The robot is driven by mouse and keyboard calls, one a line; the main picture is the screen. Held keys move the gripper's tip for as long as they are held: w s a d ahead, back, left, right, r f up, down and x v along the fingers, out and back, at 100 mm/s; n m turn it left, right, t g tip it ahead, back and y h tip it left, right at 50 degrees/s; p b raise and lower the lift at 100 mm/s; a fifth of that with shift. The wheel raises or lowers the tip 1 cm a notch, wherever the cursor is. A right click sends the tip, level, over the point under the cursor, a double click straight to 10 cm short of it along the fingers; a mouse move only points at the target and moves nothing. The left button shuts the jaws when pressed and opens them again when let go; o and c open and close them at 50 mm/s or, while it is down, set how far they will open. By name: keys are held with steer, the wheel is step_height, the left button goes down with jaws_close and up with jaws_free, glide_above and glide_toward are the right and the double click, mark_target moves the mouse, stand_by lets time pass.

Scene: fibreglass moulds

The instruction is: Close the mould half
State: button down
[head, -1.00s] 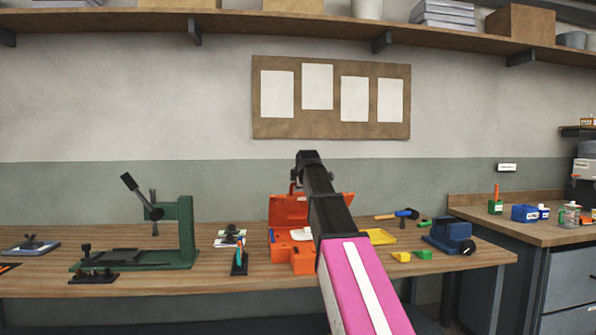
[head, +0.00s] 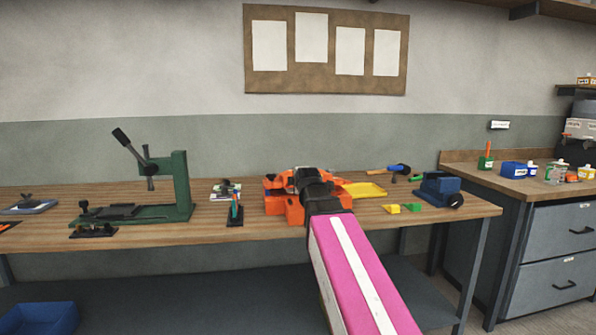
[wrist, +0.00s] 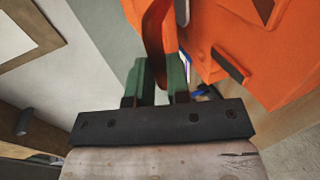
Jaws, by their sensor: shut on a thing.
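The orange mould (head: 293,211) stands on the workbench in the middle of the head view. Its hinged upper half (head: 276,182) sits low over the lower part, largely hidden behind my wrist. In the wrist view my gripper (wrist: 158,72) has its two green fingers shut on a dark orange-red handle (wrist: 157,38) of the mould half. The orange body of the mould (wrist: 235,75) fills the right of that view. How wide the gap between the halves is cannot be told.
A green press (head: 180,185) stands on the bench (head: 150,231) at left. A small stand with a tool (head: 235,213) is just left of the mould. A yellow tray (head: 364,190), small blocks (head: 392,208) and a blue vice (head: 438,189) lie to the right.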

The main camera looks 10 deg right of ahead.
steer(key=shift+s+f, duration=0.15)
steer(key=shift+f, duration=0.5)
steer(key=shift+s+f, duration=0.15)
steer(key=shift+f, duration=0.5)
steer(key=c, duration=1.1)
jaws_free()
